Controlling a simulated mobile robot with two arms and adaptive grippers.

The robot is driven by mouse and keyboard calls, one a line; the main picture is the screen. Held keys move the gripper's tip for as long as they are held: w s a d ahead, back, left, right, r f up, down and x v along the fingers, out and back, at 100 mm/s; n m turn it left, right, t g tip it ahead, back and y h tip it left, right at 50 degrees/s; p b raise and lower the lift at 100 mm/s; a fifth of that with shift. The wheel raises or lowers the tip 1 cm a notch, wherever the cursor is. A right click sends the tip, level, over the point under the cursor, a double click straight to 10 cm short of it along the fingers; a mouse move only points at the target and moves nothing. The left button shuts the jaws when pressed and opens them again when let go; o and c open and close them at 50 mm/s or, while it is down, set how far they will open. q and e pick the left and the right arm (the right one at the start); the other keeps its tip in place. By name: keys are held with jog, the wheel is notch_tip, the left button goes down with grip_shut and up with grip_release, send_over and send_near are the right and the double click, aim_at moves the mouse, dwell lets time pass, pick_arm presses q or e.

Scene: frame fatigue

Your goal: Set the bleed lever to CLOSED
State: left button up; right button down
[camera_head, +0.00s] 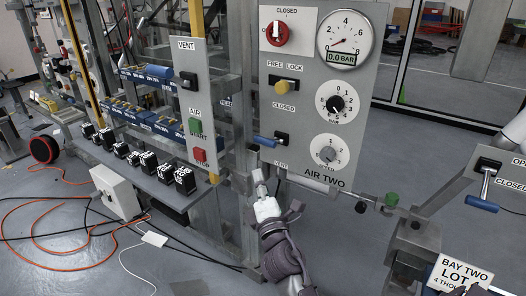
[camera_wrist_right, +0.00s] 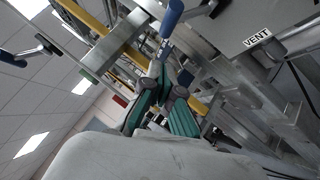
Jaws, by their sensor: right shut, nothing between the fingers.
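The blue-handled lever (camera_head: 266,141) is on the AIR TWO panel, between a CLOSED label above and a VENT label below. Its handle points left, roughly level. I take it to be the bleed lever; no label reading bleed is legible. My right gripper (camera_head: 259,180) is below this lever, at the panel's lower left edge, fingers up. In the right wrist view its fingers (camera_wrist_right: 164,62) are shut and empty, close under a blue handle (camera_wrist_right: 172,18). I cannot tell whether they touch it. My left gripper is not in view.
Above the lever are a yellow knob (camera_head: 281,88), a red knob (camera_head: 277,34) and dials. Another blue-handled lever (camera_head: 482,203) is at the right, by OPEN and CLOSED markings. A metal frame and the AIR button panel (camera_head: 187,60) stand left. Cables (camera_head: 60,208) lie on the floor.

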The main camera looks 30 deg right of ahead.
aim_at(265, 144)
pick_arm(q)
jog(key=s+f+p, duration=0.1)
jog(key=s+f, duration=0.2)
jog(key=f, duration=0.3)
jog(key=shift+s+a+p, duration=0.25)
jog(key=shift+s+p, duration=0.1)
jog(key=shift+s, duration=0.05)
pick_arm(e)
jog(key=w+d+r, duration=0.2)
jog(key=w+d, duration=0.2)
jog(key=w, duration=0.1)
jog(key=shift+w+d+r, duration=0.3)
jog(key=shift+d+r, duration=0.1)
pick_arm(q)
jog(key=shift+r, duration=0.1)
pick_arm(e)
jog(key=shift+r, duration=0.1)
jog(key=r+m+g+p, duration=0.1)
jog(key=p, duration=0.3)
jog(key=r+m+p, duration=0.1)
jog(key=p, duration=0.4)
jog(key=shift+w+d+r+g, duration=0.1)
jog(key=shift+d+r+g, duration=0.2)
jog(key=shift+r+g, duration=0.1)
jog(key=shift+f, duration=0.15)
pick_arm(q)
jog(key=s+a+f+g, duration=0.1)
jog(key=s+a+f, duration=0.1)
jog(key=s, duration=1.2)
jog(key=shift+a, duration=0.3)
